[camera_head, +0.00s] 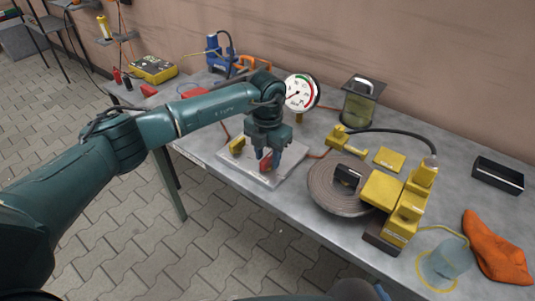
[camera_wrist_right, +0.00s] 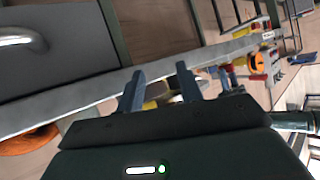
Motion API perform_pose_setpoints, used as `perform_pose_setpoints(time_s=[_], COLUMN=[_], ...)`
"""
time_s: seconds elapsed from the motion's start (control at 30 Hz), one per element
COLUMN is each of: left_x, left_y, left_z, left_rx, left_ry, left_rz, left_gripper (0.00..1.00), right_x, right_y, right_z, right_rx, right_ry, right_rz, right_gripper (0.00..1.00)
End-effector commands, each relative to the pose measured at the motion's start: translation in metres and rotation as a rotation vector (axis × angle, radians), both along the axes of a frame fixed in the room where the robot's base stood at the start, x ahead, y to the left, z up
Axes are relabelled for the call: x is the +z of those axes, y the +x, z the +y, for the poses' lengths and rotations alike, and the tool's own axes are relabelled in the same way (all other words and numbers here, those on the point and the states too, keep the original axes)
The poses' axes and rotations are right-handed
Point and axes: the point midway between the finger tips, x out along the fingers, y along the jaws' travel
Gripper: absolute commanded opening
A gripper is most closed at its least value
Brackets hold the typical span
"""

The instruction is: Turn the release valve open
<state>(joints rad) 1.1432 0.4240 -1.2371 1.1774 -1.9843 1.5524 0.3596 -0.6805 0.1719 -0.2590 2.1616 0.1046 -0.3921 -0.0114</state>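A red handle (camera_head: 266,163), which looks like the release valve's, sits on a pale plate (camera_head: 238,169) near the front edge of the bench. A small yellow block (camera_head: 237,145) is on the same plate. My left gripper (camera_head: 267,157) points down over the plate, its fingers apart with the red handle between or just below them. I cannot tell whether they touch it. The gripper hides part of the valve. My right gripper (camera_wrist_right: 158,72) is open and empty in the right wrist view, away from the valve.
A round gauge (camera_head: 300,93) stands behind the left gripper. A yellow jack-like device (camera_head: 402,205) and a grey disc (camera_head: 331,190) are to the right. A lantern-like case (camera_head: 361,101), an orange cloth (camera_head: 494,246) and a clear jar (camera_head: 449,259) are also on the bench (camera_head: 443,151).

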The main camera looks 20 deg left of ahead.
Motion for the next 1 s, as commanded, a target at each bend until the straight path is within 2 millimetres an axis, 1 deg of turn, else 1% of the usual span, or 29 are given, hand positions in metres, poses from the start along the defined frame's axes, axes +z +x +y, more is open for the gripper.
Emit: perform_pose_setpoints(time_s=[0.07, 0.17, 0.27, 0.5, 0.6, 0.7, 0.83, 1.0], left_x=[0.003, 0.013, 0.031, 0.086, 0.105, 0.119, 0.129, 0.132], left_y=[0.000, 0.001, 0.001, 0.001, 0.001, 0.001, 0.000, 0.000], left_z=[0.000, 0.000, 0.000, 0.000, 0.000, 0.000, 0.000, 0.000], left_rx=[-0.001, -0.002, -0.001, -0.001, 0.000, 0.001, 0.000, 0.000], left_ry=[0.000, -0.001, -0.002, -0.001, 0.000, -0.001, 0.000, -0.001], left_rz=[-0.001, -0.004, -0.005, -0.005, -0.004, -0.003, -0.001, 0.000], left_gripper=[0.38, 0.38, 0.38, 0.38, 0.38, 0.38, 0.38, 0.38], right_x=[0.000, -0.001, -0.001, -0.003, -0.004, -0.004, -0.003, -0.003], right_y=[0.000, 0.000, 0.000, 0.000, 0.001, 0.001, 0.001, 0.001], right_z=[0.000, 0.000, 0.000, 0.000, 0.000, 0.000, 0.000, 0.000], right_rx=[0.000, 0.000, 0.000, -0.001, -0.001, -0.003, -0.003, -0.003], right_ry=[0.000, 0.000, 0.000, 0.005, 0.007, 0.009, 0.009, 0.010], right_rz=[0.000, 0.000, 0.000, 0.001, -0.001, -0.001, -0.002, -0.003], right_gripper=[0.36, 0.36, 0.36, 0.36, 0.36, 0.36, 0.36, 0.36])
